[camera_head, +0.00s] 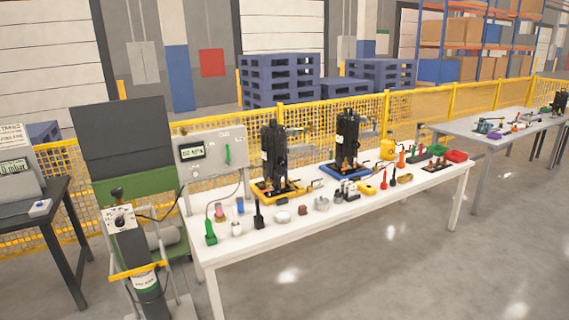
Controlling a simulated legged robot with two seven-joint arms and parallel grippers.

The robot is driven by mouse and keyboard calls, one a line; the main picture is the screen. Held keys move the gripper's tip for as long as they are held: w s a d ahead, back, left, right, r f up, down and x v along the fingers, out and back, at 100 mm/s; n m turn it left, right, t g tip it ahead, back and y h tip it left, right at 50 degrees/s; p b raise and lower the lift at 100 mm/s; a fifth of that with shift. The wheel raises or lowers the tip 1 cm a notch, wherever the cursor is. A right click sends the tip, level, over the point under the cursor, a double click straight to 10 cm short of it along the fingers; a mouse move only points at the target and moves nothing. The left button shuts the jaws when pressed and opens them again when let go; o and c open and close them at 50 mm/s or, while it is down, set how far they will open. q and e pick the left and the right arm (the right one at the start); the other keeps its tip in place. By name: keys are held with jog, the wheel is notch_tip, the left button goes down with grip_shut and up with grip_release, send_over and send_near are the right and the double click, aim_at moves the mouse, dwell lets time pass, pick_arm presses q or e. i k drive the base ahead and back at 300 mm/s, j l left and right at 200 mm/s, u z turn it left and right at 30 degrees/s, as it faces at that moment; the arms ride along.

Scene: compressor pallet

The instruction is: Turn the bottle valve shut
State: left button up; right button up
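A dark gas bottle (146,285) with a white label stands upright on a cart at the lower left, in front of the table's left end. A black knob (117,192) sits at its top, likely the bottle valve. Just below it is a white dial plate (122,219) with a small dark knob. The picture is too small to tell whether the valve is open or shut. A hose runs from the bottle's top toward the right. Neither of my grippers is in view.
A white table (330,218) holds two black compressors (273,155) (347,140), tools and small parts. A grey panel (210,152) with a display and green handle stands at its left end. A yellow rail (137,270) crosses the cart. The front floor is clear.

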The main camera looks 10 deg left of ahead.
aim_at(117, 192)
jog(key=i+j, duration=0.1)
jog(key=j, duration=0.4)
jog(key=i+j, duration=0.15)
jog(key=j, duration=0.4)
jog(key=i+j, duration=0.1)
jog(key=j, duration=0.4)
jog(key=i+j, duration=0.1)
jog(key=j, duration=0.4)
jog(key=i+j, duration=0.1)
jog(key=j, duration=0.45)
jog(key=i+j, duration=0.15)
jog(key=j, duration=0.35)
jog(key=i+j, duration=0.1)
jog(key=j, duration=0.4)
jog(key=i+j, duration=0.1)
jog(key=j, duration=0.45)
